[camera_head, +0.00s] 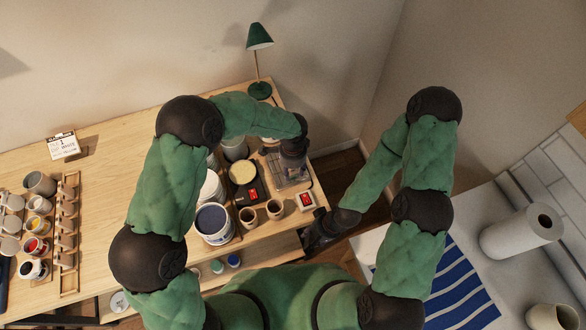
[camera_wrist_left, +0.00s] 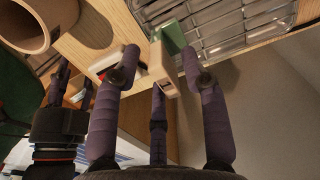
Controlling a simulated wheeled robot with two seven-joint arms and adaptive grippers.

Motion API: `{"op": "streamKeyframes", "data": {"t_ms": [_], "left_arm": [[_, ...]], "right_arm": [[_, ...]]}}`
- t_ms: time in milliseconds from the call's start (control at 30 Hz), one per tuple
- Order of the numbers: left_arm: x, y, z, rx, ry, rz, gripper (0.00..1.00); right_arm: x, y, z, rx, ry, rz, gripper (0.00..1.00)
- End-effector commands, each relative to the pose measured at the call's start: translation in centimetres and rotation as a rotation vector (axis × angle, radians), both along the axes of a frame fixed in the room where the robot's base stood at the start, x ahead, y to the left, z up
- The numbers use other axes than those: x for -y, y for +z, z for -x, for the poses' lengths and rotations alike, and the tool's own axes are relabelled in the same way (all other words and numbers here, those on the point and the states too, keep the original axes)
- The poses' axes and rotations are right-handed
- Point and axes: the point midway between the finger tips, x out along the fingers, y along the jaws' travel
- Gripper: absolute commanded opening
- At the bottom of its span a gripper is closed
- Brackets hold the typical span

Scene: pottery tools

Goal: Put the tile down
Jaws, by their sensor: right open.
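The tile (camera_wrist_left: 161,68), a small beige piece with a green part (camera_wrist_left: 173,38), shows in the left wrist view between the fingers of my left gripper (camera_wrist_left: 160,66). The gripper appears shut on it, though contact on its left side is unclear. In the head view my left gripper (camera_head: 293,150) is over the clear ribbed tray (camera_head: 289,182) near the table's right end, and the tile is too hidden to make out. The tray also shows behind the tile in the left wrist view (camera_wrist_left: 235,35). My right gripper (camera_head: 318,238) is open and empty, off the table's front right corner.
Two brown cups (camera_head: 248,217), a red-and-white box (camera_head: 305,200), a black scale (camera_head: 257,193) and a white bucket (camera_head: 215,222) crowd the table near the tray. A green lamp (camera_head: 260,38) stands behind. The table's middle left is clear.

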Motion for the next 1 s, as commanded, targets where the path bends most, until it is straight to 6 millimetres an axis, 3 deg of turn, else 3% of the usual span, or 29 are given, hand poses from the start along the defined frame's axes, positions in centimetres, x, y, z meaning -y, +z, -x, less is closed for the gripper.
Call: {"op": "streamKeyframes", "data": {"t_ms": [267, 733, 1000], "left_arm": [[0.0, 0.7, -0.1, 0.002, 0.0, 0.0, 0.43], [0.1, 9.3, 0.0, 0.003, 0.0, 0.001, 0.43], [0.0, 12.1, 0.1, 0.0, -0.001, 0.0, 0.43]], "right_arm": [[0.0, 0.4, 0.0, 0.0, 0.0, 0.0, 0.45], [0.0, 0.2, 0.0, 0.0, 0.0, 0.0, 0.45], [0.0, 0.2, 0.0, 0.0, 0.0, 0.0, 0.45]]}}
